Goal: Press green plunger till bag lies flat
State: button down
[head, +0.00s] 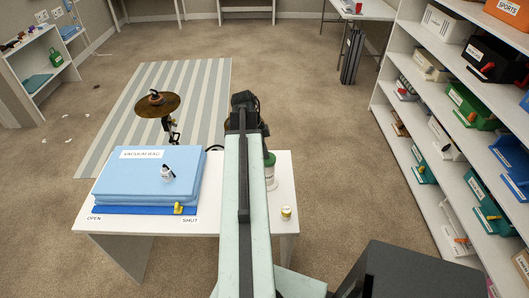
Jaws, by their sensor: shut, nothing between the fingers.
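The blue vacuum bag (125,180) lies on the left of a white table and looks thick and puffed up. A small white valve piece with dark marks (167,173) stands on its top. A yellow slider (178,208) sits on the darker blue front strip, close to the SHUT label. A white cylinder with a green top, seemingly the plunger (270,161), stands right of my arm and is partly hidden by it. My gripper (245,106) is shut and empty, out beyond the table's far edge; my arm hides its fingertips.
The white table (207,222) also holds a small yellow-topped jar (286,213) at right. A brass disc on a stand (157,104) is behind the table on a striped rug (190,80). Shelves with bins (440,130) line the right. Carpet between is clear.

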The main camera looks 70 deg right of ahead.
jog(key=shift+a, duration=0.1)
jog(key=s+d+p+v, duration=0.1)
jog(key=p+v, duration=1.2)
jog(key=p, duration=0.1)
jog(key=shift+a+r, duration=0.3)
jog(key=shift+r, duration=0.3)
dwell(0.5)
notch_tip(320, 180, up, 6)
jog(key=p, duration=0.6)
jog(key=b+x, duration=0.9)
jog(key=w+b+x, duration=0.1)
jog(key=b+x, duration=0.3)
jog(key=x, duration=0.1)
jog(key=shift+a+f+b, duration=0.15)
jog(key=shift+b, duration=0.25)
jog(key=shift+f+b, duration=0.3)
